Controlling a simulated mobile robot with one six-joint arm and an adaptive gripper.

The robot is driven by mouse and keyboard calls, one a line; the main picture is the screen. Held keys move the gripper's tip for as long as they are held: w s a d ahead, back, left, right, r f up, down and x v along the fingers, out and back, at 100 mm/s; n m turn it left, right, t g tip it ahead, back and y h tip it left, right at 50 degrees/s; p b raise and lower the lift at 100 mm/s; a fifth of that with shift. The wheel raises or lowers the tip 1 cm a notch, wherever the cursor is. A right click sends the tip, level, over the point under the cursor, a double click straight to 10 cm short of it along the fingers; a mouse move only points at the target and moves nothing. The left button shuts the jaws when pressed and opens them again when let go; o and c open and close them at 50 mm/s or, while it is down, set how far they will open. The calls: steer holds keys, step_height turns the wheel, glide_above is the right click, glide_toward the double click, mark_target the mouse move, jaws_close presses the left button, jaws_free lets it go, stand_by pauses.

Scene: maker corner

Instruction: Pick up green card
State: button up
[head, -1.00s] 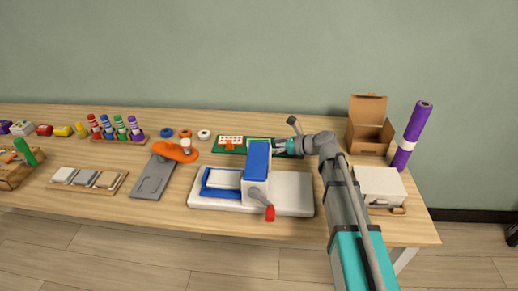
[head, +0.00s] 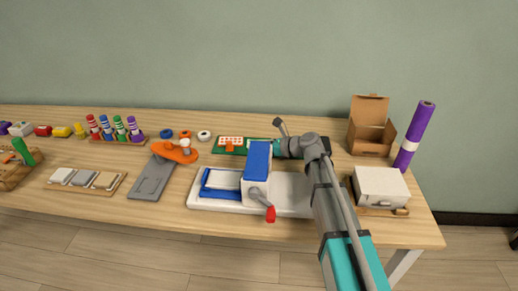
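A green board (head: 219,149) lies flat on the table behind the blue-topped press (head: 257,157). It carries a pale card with red marks (head: 231,140) and an orange piece (head: 230,147). A small green and white patch (head: 252,140) shows just above the press; it may be the green card, but it is too small to be sure. My gripper (head: 278,148) is low over the right part of the board, just behind the press. Its fingertips are partly hidden by the press, and whether they are open or hold anything cannot be seen.
The white press base (head: 292,190) with a red-tipped lever (head: 270,214) stands in front of my gripper. An open cardboard box (head: 371,130), a purple roll (head: 417,130) and a white box (head: 380,186) stand at the right. Rings, markers and a grey plate are at the left.

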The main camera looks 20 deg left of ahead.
steer(key=shift+x, duration=0.95)
jaws_close()
